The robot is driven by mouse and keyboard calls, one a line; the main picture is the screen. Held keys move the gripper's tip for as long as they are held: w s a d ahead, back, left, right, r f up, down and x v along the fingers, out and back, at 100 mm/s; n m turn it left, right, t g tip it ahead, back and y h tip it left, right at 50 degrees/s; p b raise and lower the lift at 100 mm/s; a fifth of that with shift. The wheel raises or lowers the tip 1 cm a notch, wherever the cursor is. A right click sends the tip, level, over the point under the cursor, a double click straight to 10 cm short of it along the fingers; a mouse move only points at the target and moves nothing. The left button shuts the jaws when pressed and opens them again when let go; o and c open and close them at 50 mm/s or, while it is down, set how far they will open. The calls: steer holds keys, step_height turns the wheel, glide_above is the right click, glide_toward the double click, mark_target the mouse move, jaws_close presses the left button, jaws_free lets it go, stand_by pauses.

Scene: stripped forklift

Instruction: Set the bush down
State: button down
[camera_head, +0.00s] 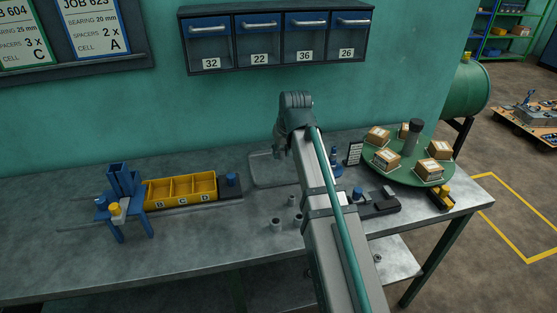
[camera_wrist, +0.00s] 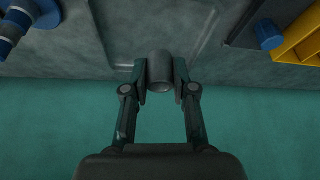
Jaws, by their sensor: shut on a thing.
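My gripper (camera_wrist: 160,80) is shut on a grey cylindrical bush (camera_wrist: 160,68), held between its two fingertips in the wrist view. In the head view my gripper (camera_head: 281,146) is over or close to the back of a shallow grey tray (camera_head: 262,179) on the bench, and my arm hides the bush. The tray also shows beyond the bush in the wrist view (camera_wrist: 120,35). I cannot tell whether the bush touches the tray. Several other grey bushes (camera_head: 276,225) stand on the bench in front of the tray.
Left of the tray are a yellow three-part bin (camera_head: 180,202) and a blue stand (camera_head: 124,206). A blue stepped post (camera_wrist: 22,22) is on the tray's other side. A green turntable (camera_head: 409,176) with boxes stands right. The wall with drawers (camera_head: 275,60) rises behind.

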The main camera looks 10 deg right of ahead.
steer(key=p, duration=0.2)
glide_above(275, 166)
steer(key=s, duration=0.2)
steer(key=f, duration=0.6)
steer(key=shift+w+d+f, duration=0.2)
steer(key=shift+f, duration=0.1)
steer(key=shift+w+f+p, duration=0.15)
steer(key=shift+f+p, duration=0.05)
steer(key=shift+f, duration=0.75)
steer(key=shift+w+f+p, duration=0.1)
steer(key=shift+f+p, duration=0.05)
steer(key=shift+f, duration=0.8)
steer(key=shift+f, duration=0.2)
steer(key=c, duration=0.9)
jaws_free()
steer(key=shift+c, duration=0.2)
steer(key=shift+r, duration=0.1)
steer(key=b+v, duration=0.2)
steer(key=v, duration=1)
steer(key=shift+d+r, duration=0.1)
steer(key=shift+d, duration=0.05)
